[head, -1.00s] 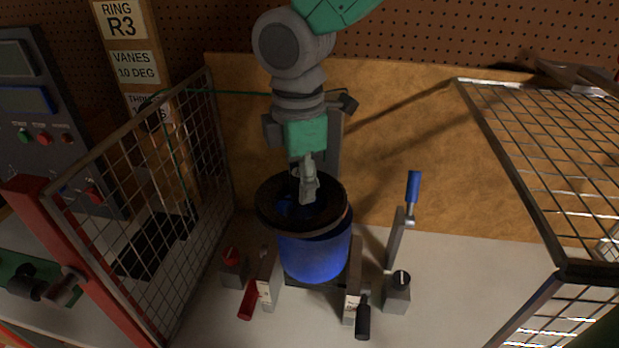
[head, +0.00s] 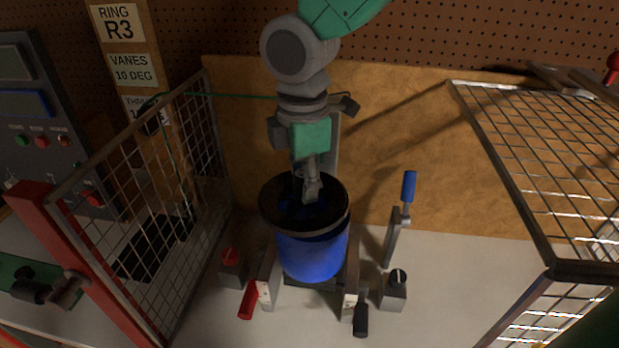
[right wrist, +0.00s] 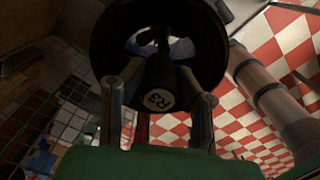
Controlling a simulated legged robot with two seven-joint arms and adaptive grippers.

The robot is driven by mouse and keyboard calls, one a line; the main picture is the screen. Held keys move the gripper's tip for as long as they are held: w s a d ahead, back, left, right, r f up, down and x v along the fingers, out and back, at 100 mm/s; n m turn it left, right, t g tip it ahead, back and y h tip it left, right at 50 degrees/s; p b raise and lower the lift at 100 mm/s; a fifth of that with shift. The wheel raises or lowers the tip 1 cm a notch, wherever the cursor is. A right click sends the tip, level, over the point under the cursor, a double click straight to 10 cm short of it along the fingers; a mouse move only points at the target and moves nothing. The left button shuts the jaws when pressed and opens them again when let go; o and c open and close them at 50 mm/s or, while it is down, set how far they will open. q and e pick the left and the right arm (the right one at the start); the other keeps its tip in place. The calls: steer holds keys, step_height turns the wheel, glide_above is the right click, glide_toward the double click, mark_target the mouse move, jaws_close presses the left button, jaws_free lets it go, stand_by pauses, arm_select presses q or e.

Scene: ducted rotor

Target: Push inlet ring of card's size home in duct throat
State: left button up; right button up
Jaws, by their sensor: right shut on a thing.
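The blue duct (head: 312,258) stands upright between clamp blocks on the bench. The black inlet ring (head: 270,207) sits over its top, close to level with the mouth; how deep it sits I cannot tell. My right gripper (head: 312,190) reaches down from above and is shut on the ring. In the right wrist view its fingers (right wrist: 158,88) flank a dark tab marked R3 on the ring (right wrist: 105,50). The card (head: 130,45) reads RING R3, VANES 10 DEG; its lower line is partly hidden. My left gripper (head: 70,288) is at the lower left, apart from the duct; its jaws are unclear.
A mesh guard (head: 140,205) on a red post stands left, another mesh panel (head: 530,160) right. A blue-handled lever (head: 407,195), a red handle (head: 248,300) and knob boxes (head: 394,290) surround the duct. A control panel (head: 35,110) is far left.

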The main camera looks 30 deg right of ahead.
steer(key=shift+a, duration=0.15)
steer(key=shift+d+f, duration=0.1)
steer(key=shift+d, duration=0.7)
steer(key=shift+d+f, duration=0.2)
steer(key=shift+d, duration=0.1)
steer(key=shift+a+f, duration=0.25)
steer(key=shift+a, duration=0.05)
steer(key=shift+a+f, duration=0.15)
steer(key=shift+a, duration=0.55)
steer(key=shift+d+r, duration=0.35)
steer(key=shift+d, duration=0.5)
steer(key=shift+a, duration=0.5)
steer(key=shift+r, duration=0.1)
steer(key=shift+d, duration=0.65)
arm_select(q)
steer(key=shift+d+r, duration=0.25)
steer(key=shift+d, duration=0.25)
